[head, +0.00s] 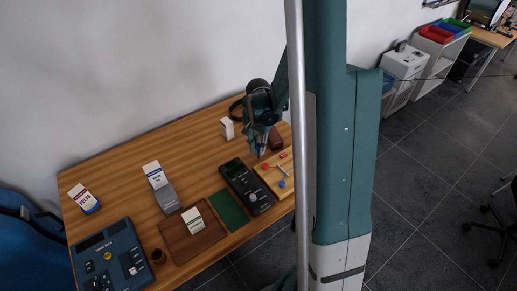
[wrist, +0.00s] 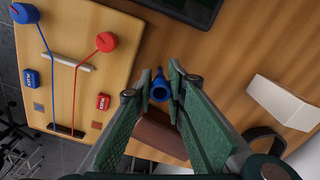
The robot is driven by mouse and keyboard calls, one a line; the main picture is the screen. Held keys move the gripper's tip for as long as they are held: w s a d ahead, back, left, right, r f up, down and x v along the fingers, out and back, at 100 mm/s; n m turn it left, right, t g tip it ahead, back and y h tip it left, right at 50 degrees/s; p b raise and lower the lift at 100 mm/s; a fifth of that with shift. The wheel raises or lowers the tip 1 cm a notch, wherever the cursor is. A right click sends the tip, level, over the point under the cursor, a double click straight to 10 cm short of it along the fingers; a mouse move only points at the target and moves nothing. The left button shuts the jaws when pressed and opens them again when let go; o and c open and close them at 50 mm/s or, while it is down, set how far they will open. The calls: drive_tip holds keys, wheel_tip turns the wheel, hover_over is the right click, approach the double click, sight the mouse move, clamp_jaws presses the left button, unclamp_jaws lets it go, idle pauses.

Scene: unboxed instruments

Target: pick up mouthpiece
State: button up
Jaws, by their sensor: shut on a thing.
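The mouthpiece (wrist: 159,89) is a small blue tube with a round open end, seen in the wrist view between the two green fingers. My gripper (wrist: 157,86) is shut on it. In the head view my gripper (head: 261,153) is over the right part of the wooden table, just left of the light wooden board. The mouthpiece is too small to make out clearly there, and the fingers cover part of it in the wrist view.
The light board (wrist: 85,25) carries red and blue knobs with cords. A brown block (wrist: 160,138) lies below the fingers in the wrist view, and a white box (wrist: 283,103) is at right. A dark device (head: 246,187), green mat (head: 229,210) and brown tray (head: 180,247) stand on the table (head: 130,190).

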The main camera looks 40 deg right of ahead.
drive_tip(key=shift+r, duration=0.1)
drive_tip(key=shift+r+p, duration=0.6)
drive_tip(key=shift+r, duration=4.3)
drive_tip(key=shift+d, duration=0.1)
